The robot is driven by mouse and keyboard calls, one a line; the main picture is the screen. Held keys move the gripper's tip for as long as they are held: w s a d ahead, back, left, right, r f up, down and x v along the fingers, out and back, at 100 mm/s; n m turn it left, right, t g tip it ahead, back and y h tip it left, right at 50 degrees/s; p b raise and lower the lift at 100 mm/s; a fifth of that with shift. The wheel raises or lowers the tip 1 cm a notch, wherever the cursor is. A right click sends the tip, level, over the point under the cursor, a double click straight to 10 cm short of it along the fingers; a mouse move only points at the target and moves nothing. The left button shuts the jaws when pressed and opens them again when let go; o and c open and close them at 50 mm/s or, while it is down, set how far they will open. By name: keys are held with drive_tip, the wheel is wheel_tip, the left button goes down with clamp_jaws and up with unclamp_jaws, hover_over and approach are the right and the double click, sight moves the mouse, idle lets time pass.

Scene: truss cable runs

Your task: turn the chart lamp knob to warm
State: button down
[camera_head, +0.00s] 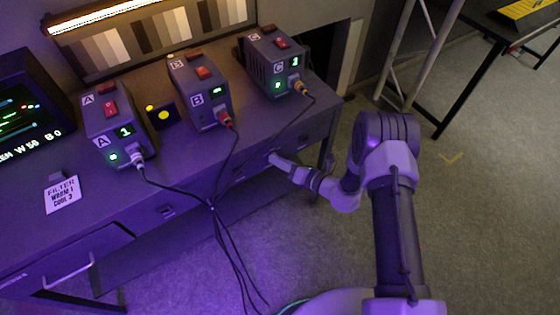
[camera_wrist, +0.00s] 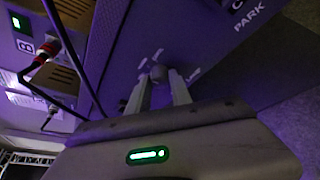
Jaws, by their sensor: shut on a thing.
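In the wrist view the chart lamp knob (camera_wrist: 158,73), small, round and grey, sits on the dark front face of the desk, with small white marks around it. My gripper (camera_wrist: 160,88) is shut on this knob, one pale finger on each side. The marks are too small to read, so I cannot tell where the knob points. In the head view my gripper (camera_head: 276,159) reaches the desk front below box C, and the knob is hidden there. The chart (camera_head: 160,32) stands at the back, with a bright lamp bar (camera_head: 98,17) along its top.
Boxes A (camera_head: 118,122), B (camera_head: 202,90) and C (camera_head: 272,62) stand on the desk, their cables hanging over its front. A card (camera_head: 62,195) reads FILTER, WARM 1, COOL 3. A monitor (camera_head: 30,112) is at left.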

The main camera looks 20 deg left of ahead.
drive_tip(key=c, duration=1.2)
unclamp_jaws()
drive_tip(key=shift+o, duration=0.2)
drive_tip(key=p+v, duration=0.5)
drive_tip(key=v, duration=1.2)
drive_tip(key=shift+d+p, duration=0.2)
drive_tip(key=shift+p, duration=0.1)
